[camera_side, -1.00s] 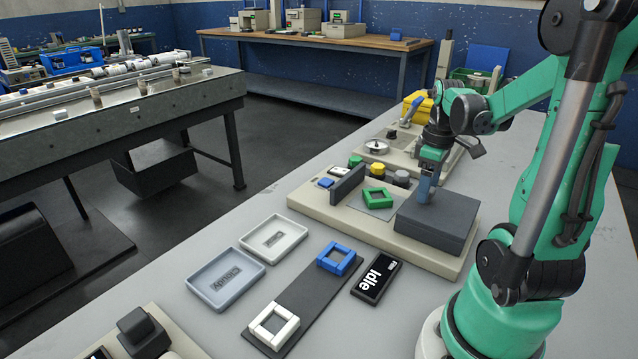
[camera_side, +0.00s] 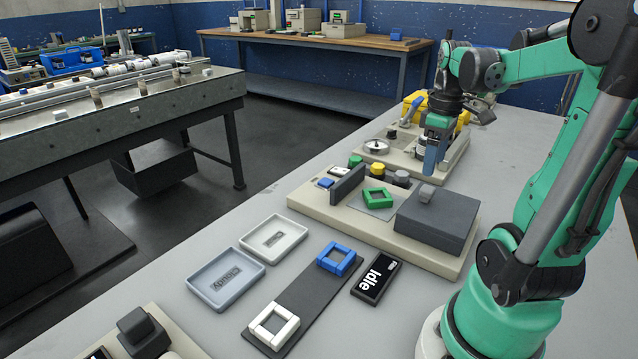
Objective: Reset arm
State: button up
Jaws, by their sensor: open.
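My green arm stands at the right of the table. My gripper (camera_side: 431,160) is at its end, pointing down, open, with nothing seen between its fingers. It hangs above and behind the dark grey box (camera_side: 432,222), apart from the small grey knob (camera_side: 426,193) on that box's lid. The lid looks closed.
A beige base (camera_side: 335,218) carries a green square frame (camera_side: 377,197), a dark upright plate and several buttons. Nearer are a blue frame (camera_side: 338,259), a white frame (camera_side: 273,325), two trays (camera_side: 225,278) (camera_side: 273,238) and an "Idle" display (camera_side: 377,278). A second beige station (camera_side: 400,150) stands behind.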

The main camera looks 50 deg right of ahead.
jog(key=w+a+t, duration=0.3)
jog(key=w+a, duration=0.2)
jog(key=a, duration=0.6)
jog(key=w+a+t, duration=0.4)
jog(key=w+a, duration=0.1)
jog(key=a, duration=0.6)
jog(key=shift+a+f, duration=0.25)
jog(key=shift+f, duration=0.1)
